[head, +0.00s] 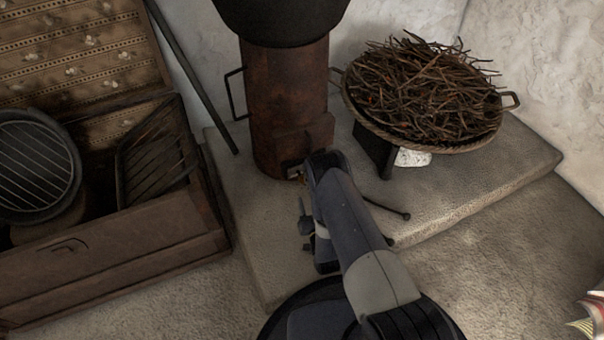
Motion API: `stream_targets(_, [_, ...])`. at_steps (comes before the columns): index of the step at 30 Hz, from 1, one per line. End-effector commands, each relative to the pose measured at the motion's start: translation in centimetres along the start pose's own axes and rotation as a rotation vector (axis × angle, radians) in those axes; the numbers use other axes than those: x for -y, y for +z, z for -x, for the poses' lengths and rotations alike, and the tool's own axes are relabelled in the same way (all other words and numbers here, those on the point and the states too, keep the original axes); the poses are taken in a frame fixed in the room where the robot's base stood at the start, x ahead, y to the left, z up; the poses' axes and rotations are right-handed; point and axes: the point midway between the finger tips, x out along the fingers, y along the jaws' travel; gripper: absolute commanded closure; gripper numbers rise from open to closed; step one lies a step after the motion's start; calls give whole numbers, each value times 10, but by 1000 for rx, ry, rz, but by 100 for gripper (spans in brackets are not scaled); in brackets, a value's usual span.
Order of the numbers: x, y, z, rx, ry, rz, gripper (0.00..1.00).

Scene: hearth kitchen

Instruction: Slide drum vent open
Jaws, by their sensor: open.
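The rusty brown drum (283,100) stands upright on a low stone slab, with a black pot on top. A rust-coloured plate, which looks like the vent slide (318,133), sits low on its front right side. Left of my arm, a small dark opening (291,168) with a faint orange spot shows near the drum's foot. My arm reaches from the bottom of the view up to the drum's base. My gripper (299,178) is at the drum's low front, mostly hidden by my own arm. It is open; whether it touches the vent cannot be told.
A wide basket of twigs (425,95) stands on a dark support at right. A thin dark rod (388,208) lies on the slab (490,175) right of my arm. An open wooden chest (120,245) with grates stands at left. A long bar (190,75) leans behind.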

Motion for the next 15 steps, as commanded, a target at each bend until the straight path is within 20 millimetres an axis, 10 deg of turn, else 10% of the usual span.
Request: stream_targets(15, [-1, 2, -87, -4, 0, 0, 50])
